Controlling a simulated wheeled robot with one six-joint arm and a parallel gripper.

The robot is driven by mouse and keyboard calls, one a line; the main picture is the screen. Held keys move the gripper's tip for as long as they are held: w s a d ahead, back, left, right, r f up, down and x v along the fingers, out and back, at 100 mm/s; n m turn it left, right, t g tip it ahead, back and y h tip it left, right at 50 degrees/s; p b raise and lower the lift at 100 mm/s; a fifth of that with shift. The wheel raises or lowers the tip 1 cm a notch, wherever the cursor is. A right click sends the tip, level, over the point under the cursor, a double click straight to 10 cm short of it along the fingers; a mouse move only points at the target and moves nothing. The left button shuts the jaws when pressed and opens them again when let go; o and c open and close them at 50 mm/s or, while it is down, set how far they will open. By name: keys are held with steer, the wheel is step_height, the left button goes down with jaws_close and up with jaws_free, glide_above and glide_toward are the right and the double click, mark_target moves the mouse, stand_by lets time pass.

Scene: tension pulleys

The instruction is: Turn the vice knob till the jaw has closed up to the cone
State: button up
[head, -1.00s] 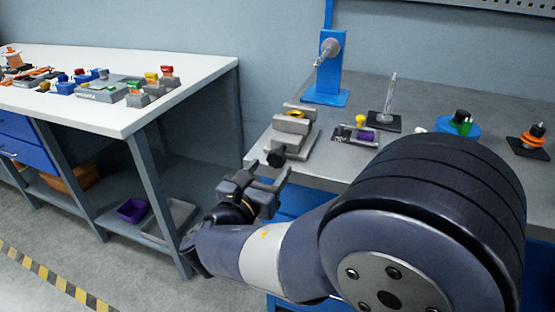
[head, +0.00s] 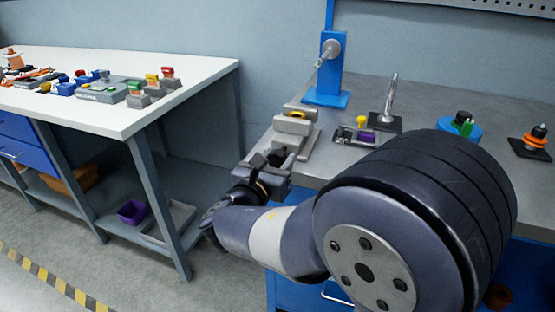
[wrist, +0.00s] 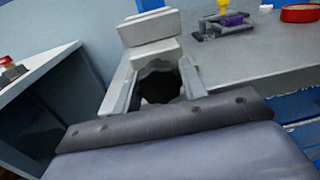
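The grey vice (head: 293,127) stands at the left edge of the metal bench, with a small yellow-orange cone (head: 296,114) at its jaws. Its black knob (head: 278,156) sticks out of the near end. My gripper (head: 270,160) is at the knob, one finger on each side of it. In the wrist view the dark knob (wrist: 160,84) sits between the two grey fingers, with the vice body (wrist: 150,40) behind it. I cannot tell whether the fingers press on the knob or stand slightly apart. The cone is not clear in the wrist view.
To the right of the vice are a small fixture with yellow and purple parts (head: 355,133), a metal post on a black base (head: 388,122) and a blue stand (head: 327,75) behind. A white table (head: 180,92) with several parts stands left, across a gap.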

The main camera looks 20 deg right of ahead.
steer(key=c, duration=0.5)
steer(key=shift+f+b, duration=0.1)
steer(key=shift+b, duration=0.2)
steer(key=shift+f+m+b, duration=0.1)
steer(key=shift+m+b, duration=0.6)
steer(key=shift+m, duration=0.4)
steer(key=shift+m+b, duration=1.35)
steer(key=shift+m, duration=0.25)
steer(key=o, duration=0.9)
steer(key=shift+o, duration=0.2)
steer(key=shift+y, duration=0.3)
